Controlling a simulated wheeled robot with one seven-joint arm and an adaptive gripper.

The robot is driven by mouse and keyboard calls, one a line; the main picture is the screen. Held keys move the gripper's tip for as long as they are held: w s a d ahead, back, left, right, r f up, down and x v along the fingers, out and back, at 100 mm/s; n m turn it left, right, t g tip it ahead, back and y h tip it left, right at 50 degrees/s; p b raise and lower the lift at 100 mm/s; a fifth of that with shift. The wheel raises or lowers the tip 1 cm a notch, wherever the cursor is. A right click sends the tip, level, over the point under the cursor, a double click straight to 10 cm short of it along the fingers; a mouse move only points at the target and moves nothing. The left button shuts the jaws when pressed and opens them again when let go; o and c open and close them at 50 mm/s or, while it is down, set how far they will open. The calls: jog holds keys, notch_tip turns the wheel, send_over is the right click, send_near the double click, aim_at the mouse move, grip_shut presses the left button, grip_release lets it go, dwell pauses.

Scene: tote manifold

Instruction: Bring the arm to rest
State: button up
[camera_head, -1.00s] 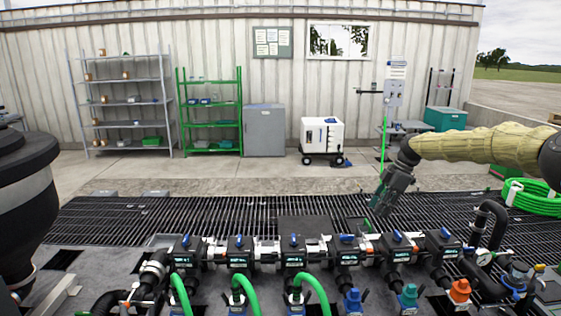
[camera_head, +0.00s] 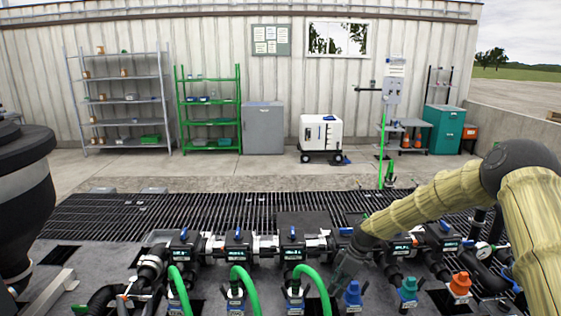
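My arm, in a yellowish padded sleeve (camera_head: 430,205), comes in from the right edge and bends at a dark elbow high on the right. Its forearm slopes down to the left. My gripper (camera_head: 338,283), dark grey, points down and left at the front of the manifold (camera_head: 265,243), just above and left of a blue coupling (camera_head: 352,295). The gripper's fingers are small and dark against the dark fittings, so I cannot tell their opening or whether they touch anything.
Green hoses (camera_head: 245,284) rise from the manifold left of my gripper. A teal coupling (camera_head: 409,289) and an orange coupling (camera_head: 460,284) stand to its right. A dark tank (camera_head: 25,200) is at the far left. Behind lie a floor grating (camera_head: 150,212), shelves and a white cart (camera_head: 320,135).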

jog(key=s+a+f+m+h+b, duration=0.1)
jog(key=s+a+f+m+b, duration=0.15)
jog(key=s+f, duration=0.95)
jog(key=s+a+f+m+b, duration=0.15)
jog(key=s+f+m, duration=0.25)
jog(key=s+f, duration=0.85)
jog(key=s+d+m+h+b, duration=0.1)
jog(key=s+d+m, duration=0.2)
jog(key=s, duration=1.1)
jog(key=s+d+f+m+h+b, duration=0.1)
jog(key=s+d+m, duration=0.3)
jog(key=s, duration=1.1)
jog(key=shift+s+d+f+h+b, duration=0.25)
jog(key=shift+h+b, duration=0.1)
jog(key=shift+h, duration=0.15)
jog(key=shift+m, duration=0.25)
